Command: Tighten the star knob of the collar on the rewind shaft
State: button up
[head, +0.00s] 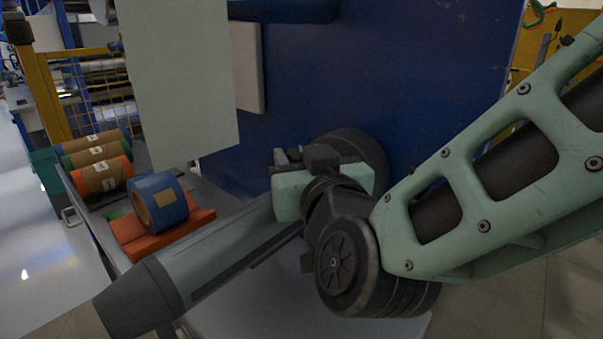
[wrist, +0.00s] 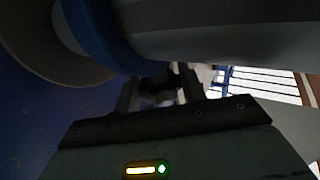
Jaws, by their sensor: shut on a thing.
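The grey rewind shaft (head: 215,265) sticks out from the blue machine wall toward the lower left in the head view. In the wrist view the shaft (wrist: 230,42) runs across the top, with a blue ring-shaped collar (wrist: 98,35) around it near the wall side. My gripper (wrist: 160,84) is under the shaft, beside the collar. Its two dark fingers are shut on a dark, blurred piece, which appears to be the star knob (wrist: 158,90). In the head view my gripper (head: 285,157) is at the shaft's wall end; the collar and knob cannot be made out there.
A dark round flange (head: 366,155) sits on the blue wall (head: 430,80) behind my gripper. A blue roll (head: 163,200) rests on an orange cradle (head: 190,233) to the left, near several brown-cored rolls (head: 100,175). A pale panel (head: 180,90) hangs at upper left.

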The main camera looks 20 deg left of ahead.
jog(key=shift+m+t+h, duration=1.2)
jog(key=shift+m+h, duration=0.5)
jog(key=shift+h, duration=0.7)
jog(key=shift+w+r+h, duration=0.1)
jog(key=shift+h, duration=0.2)
jog(key=o, duration=1)
jog(key=shift+c, duration=0.2)
